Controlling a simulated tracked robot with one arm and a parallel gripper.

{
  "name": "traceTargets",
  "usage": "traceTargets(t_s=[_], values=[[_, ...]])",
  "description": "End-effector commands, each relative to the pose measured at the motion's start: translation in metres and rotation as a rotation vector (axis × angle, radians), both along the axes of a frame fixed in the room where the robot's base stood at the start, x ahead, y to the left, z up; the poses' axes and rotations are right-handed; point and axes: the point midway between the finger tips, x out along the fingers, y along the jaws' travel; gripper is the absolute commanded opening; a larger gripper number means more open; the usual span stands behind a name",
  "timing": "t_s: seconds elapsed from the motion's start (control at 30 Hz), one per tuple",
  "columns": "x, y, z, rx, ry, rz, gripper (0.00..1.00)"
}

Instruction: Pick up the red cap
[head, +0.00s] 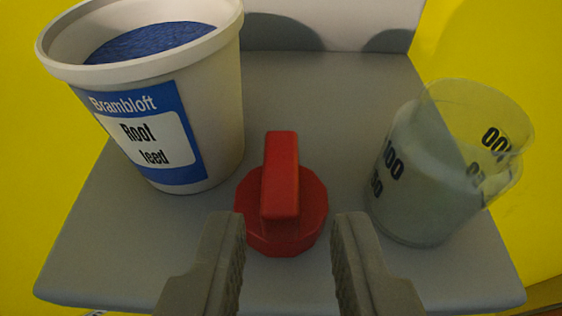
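The red cap (281,197) lies on the grey shelf (322,107), its raised grip bar pointing up. It is round with a ridged edge. My gripper (288,232) is open, with one finger to the left and one to the right of the cap's near part. Nothing is held.
A white tub (222,120) labelled "Brambloft Root feed", with blue contents, stands at left behind the cap. Yellow walls flank the shelf. Behind the cap the shelf is clear.

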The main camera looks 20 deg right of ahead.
Motion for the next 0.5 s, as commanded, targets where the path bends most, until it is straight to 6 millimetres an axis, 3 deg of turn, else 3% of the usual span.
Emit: traceTargets(t_s=[0.5], values=[[0.033, -0.007, -0.016, 0.000, 0.001, -0.001, 0.25]])
